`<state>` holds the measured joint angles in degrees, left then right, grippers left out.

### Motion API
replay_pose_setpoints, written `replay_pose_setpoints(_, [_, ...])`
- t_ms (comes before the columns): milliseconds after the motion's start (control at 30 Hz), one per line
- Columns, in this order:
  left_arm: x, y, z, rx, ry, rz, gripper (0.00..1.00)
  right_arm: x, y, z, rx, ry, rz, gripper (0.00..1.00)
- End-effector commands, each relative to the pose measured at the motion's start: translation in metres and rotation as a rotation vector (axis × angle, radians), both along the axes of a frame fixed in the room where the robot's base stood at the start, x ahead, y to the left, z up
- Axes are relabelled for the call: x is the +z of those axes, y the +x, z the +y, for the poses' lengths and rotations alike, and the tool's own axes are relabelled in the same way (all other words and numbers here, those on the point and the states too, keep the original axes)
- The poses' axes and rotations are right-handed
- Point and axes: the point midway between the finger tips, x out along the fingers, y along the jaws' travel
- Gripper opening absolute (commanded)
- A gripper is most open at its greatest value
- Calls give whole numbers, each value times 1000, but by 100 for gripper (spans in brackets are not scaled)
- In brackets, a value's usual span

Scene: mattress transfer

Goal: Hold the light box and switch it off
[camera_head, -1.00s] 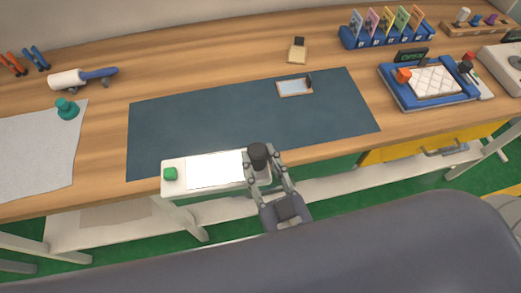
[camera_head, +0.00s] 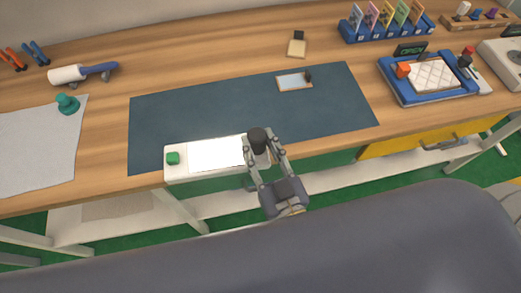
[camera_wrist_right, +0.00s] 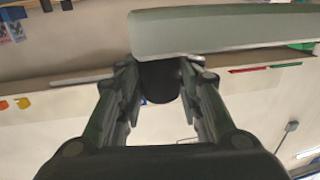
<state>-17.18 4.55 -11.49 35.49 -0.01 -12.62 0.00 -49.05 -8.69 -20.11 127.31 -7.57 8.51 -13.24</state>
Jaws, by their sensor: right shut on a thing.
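The light box (camera_head: 178,175) is a white slab with a bright white lit panel (camera_head: 216,155). A green button (camera_head: 173,158) is at its left end, and a black knob (camera_head: 258,137) stands at its right end. The box lies over the front edge of the dark mat. My right gripper (camera_head: 264,158) is shut on the light box at the black knob. In the right wrist view, the dark knob (camera_wrist_right: 160,82) is between the fingers and the box's pale side (camera_wrist_right: 220,32) is above. My left gripper is out of view.
The dark mat (camera_head: 200,115) holds a small framed tablet (camera_head: 293,82). A grey sheet with a teal stamp (camera_head: 67,104) and a roller (camera_head: 85,74) lie at left. A blue tray (camera_head: 433,95) and a card rack (camera_head: 388,32) stand at right.

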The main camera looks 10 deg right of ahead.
Motion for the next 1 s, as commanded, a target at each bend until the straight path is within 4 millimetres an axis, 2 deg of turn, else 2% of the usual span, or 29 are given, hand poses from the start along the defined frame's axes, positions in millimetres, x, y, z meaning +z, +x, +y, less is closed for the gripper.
replay_pose_setpoints(1000, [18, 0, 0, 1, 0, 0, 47, 3, 59, -11, 0, 4, -5, 0])
